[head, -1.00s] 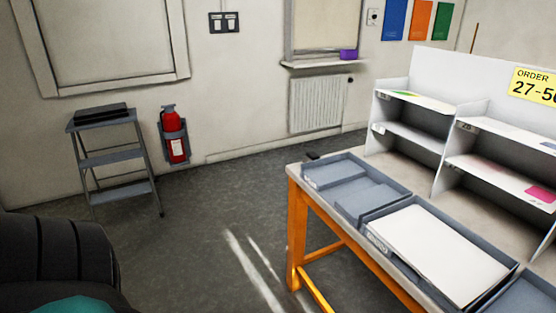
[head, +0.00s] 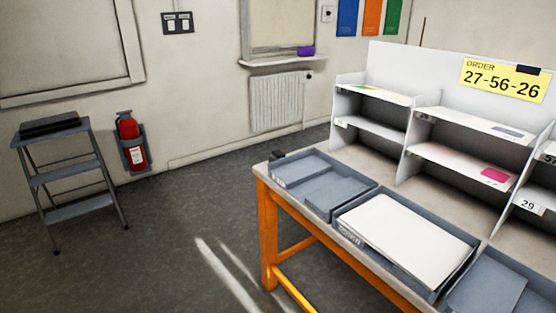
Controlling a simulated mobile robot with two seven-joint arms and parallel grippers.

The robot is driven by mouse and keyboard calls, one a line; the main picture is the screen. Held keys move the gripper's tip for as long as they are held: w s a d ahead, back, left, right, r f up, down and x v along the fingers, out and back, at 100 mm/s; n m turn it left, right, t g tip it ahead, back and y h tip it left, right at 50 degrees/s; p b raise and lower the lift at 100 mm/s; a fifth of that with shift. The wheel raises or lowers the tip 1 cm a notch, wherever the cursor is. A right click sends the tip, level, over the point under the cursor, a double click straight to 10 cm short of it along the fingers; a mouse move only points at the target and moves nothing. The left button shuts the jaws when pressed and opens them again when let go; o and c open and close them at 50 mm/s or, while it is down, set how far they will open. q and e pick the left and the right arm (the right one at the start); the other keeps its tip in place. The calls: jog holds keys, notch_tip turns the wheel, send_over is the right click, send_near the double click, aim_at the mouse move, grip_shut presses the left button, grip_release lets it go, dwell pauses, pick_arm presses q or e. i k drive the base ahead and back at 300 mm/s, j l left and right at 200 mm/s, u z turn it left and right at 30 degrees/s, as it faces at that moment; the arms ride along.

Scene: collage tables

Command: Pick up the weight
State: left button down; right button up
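I cannot make out for certain which thing is the weight. A small dark object (head: 277,155) sits at the far left corner of the orange-legged table (head: 262,172), beside a grey tray (head: 318,182); it is too small to identify. Neither of my grippers is in view.
A second tray (head: 349,238) holds white sheets, with another tray (head: 490,290) at lower right. White shelves (head: 398,95) with a yellow order sign (head: 505,80) stand behind. A grey step stool (head: 62,172) and fire extinguisher (head: 131,142) are left. The floor between is clear.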

aim_at(276, 155)
jog(key=i+j+z, duration=0.1)
jog(key=i+j, duration=1.3)
jog(key=i, duration=0.15)
